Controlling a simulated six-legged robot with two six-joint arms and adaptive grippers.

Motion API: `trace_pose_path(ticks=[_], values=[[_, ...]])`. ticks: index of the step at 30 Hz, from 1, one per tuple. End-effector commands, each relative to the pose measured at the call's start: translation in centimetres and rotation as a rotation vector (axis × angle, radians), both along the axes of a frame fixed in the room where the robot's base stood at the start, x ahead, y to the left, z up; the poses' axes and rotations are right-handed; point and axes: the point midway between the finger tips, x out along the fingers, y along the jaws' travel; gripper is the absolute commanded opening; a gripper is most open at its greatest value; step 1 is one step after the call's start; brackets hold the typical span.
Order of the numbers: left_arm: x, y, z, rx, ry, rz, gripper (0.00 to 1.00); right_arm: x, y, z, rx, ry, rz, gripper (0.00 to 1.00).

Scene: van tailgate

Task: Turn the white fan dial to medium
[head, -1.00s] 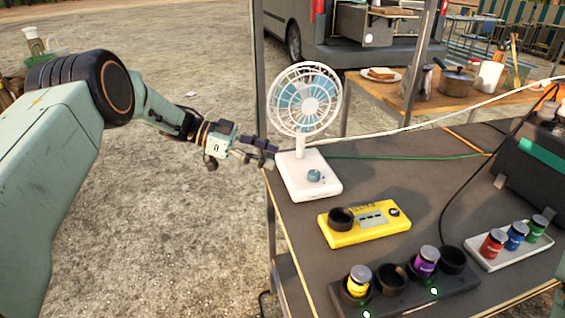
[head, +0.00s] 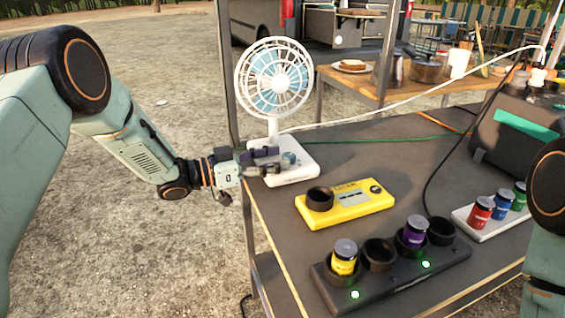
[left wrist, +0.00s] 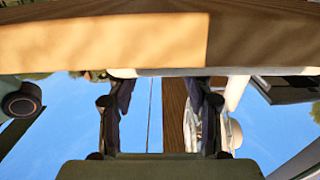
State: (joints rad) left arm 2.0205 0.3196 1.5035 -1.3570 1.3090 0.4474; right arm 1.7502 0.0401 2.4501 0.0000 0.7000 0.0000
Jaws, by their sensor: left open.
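The white fan (head: 274,82) stands upright on the near left corner of the dark table, with a blue-bladed caged head and a white base (head: 298,174). A small teal dial (head: 288,159) sits on top of the base; its setting is too small to read. My left gripper (head: 271,160) is open and empty over the base's left part, its fingertips close to the dial's left side. I cannot tell whether they touch it. In the left wrist view the two dark fingers (left wrist: 160,108) stand apart, and the dial cannot be made out. My right gripper is out of view.
A yellow device (head: 345,207) with a black ring lies right of the fan. Nearer is a black holder (head: 400,280) with yellow and purple jars. A white tray (head: 478,222) holds several jars. Green and white cables run behind. My right arm shows at the right edge.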

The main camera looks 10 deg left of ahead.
Motion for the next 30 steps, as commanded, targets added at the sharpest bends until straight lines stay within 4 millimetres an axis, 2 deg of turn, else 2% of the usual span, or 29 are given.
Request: trace_pose_path(ticks=[6, 16, 30], values=[[1.2, -1.8, -0.1, 0.001, 0.000, -0.002, 0.51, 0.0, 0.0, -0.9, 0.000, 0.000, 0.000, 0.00], [1.4, -2.0, 0.0, 0.000, 0.000, 0.000, 0.50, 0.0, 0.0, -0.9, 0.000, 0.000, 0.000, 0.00], [1.4, -1.9, 0.0, 0.000, 0.000, 0.000, 0.10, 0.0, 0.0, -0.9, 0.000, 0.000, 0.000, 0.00]])
